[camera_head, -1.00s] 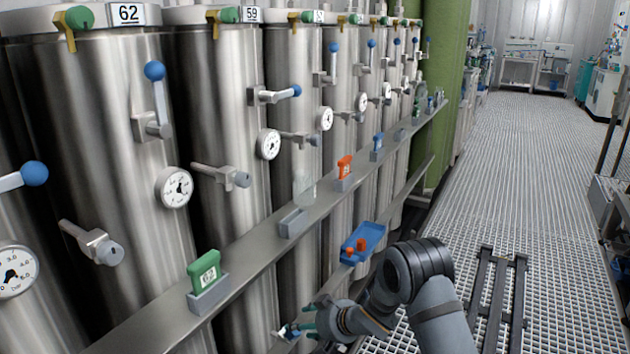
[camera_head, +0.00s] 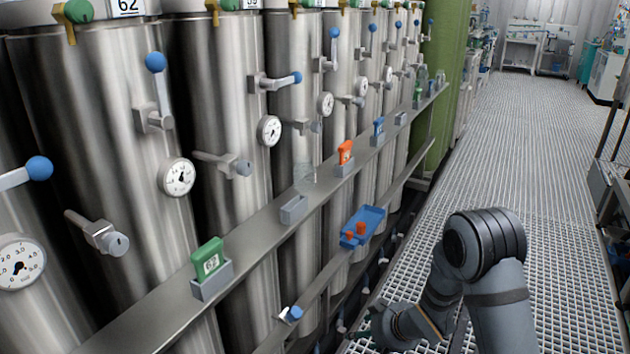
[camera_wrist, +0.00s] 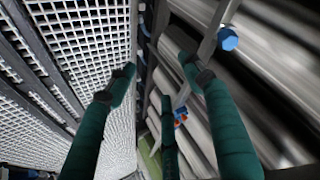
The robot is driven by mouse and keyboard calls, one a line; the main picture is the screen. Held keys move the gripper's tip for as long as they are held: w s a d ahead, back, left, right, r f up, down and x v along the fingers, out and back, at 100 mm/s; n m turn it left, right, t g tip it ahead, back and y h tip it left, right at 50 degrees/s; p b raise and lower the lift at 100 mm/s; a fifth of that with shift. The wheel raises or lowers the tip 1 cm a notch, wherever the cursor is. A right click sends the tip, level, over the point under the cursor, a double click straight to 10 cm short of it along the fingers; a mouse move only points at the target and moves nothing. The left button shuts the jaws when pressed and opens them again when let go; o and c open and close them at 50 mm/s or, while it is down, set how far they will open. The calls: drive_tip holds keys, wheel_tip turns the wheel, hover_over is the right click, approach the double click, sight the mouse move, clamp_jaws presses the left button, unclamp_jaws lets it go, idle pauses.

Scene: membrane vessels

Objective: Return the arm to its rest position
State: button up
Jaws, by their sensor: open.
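My arm (camera_head: 484,268) shows at the lower right of the head view, folded over the grated floor. My gripper (camera_head: 372,328) is low at the bottom of that view, only partly visible, apart from the vessels and the shelf. In the wrist view the dark green fingers of my gripper (camera_wrist: 160,85) are spread apart with nothing between them. They point along the gap between the floor grating and the vessels.
Steel vessels (camera_head: 85,130) with gauges and blue-knobbed valves line the left. A rail shelf (camera_head: 262,235) holds coloured tags in holders. A blue tray (camera_head: 372,222) with red-orange pieces sits on a lower rail. The grated floor aisle (camera_head: 500,140) on the right is clear.

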drive_tip(key=s+d+r+m+h+b, duration=0.2)
drive_tip(key=s+d+r, duration=0.4)
drive_tip(key=r, duration=0.2)
drive_tip(key=shift+s+g, duration=0.4)
drive_tip(key=shift+r, duration=0.15)
